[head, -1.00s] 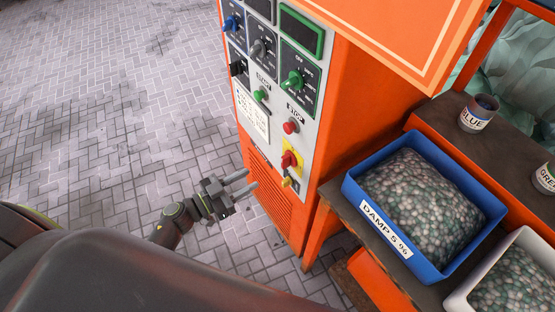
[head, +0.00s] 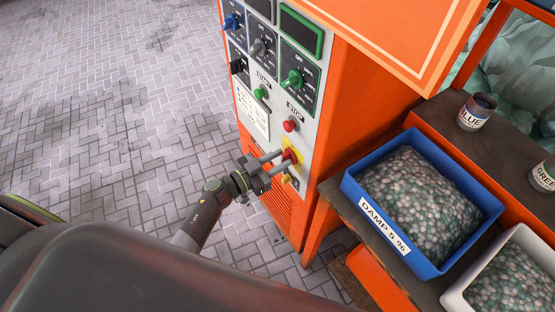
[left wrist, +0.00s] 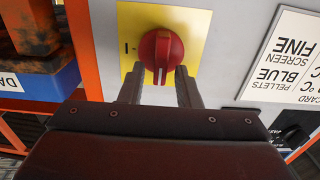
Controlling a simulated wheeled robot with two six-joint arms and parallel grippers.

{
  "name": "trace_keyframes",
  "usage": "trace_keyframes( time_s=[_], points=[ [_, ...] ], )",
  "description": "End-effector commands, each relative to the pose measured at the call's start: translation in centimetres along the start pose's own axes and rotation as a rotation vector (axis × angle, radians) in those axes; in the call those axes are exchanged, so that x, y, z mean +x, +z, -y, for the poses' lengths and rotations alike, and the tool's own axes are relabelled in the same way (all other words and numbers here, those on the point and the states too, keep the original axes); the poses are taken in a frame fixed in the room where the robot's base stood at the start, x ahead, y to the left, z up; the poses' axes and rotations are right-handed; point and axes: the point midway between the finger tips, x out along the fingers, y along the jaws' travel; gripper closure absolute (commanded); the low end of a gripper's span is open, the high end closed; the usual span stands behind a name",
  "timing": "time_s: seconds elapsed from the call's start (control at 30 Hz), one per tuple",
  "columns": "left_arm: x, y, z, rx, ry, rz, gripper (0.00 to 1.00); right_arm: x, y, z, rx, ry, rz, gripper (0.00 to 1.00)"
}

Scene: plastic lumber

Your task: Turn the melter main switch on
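The main switch is a red rotary knob (head: 289,156) on a yellow plate low on the orange cabinet's grey panel. In the left wrist view the red knob (left wrist: 161,52) fills the middle of the yellow plate (left wrist: 127,60), with a white line on its grip and a black mark on the plate to its left. My left gripper (head: 279,157) is at the knob, fingers apart. In the left wrist view its fingertips (left wrist: 160,76) lie at either side of the knob's lower part; I cannot tell whether they touch it. My right gripper is not in view.
Above the switch are a red stop button (head: 291,125), a green start button (head: 260,93) and several dials. A blue bin of pellets (head: 384,237) stands on the bench to the right. Open paved floor lies to the left.

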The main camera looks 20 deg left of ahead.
Motion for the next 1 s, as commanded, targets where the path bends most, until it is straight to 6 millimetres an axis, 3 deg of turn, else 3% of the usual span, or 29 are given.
trace_keyframes(
  time_s=[0.03,0.2,0.63,1.0],
  points=[
    [-0.02,-0.01,0.01,0.0,0.0,0.0,0.77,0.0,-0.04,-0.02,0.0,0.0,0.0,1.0],
    [-0.04,-0.01,0.01,0.0,0.0,0.0,0.99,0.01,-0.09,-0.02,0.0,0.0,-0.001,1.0],
    [-0.05,-0.04,-0.07,0.054,0.0,0.0,1.0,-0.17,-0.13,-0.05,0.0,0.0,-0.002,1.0],
    [-0.06,0.0,-0.43,0.326,0.0,0.0,1.0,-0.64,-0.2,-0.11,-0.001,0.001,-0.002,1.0]
  ],
)
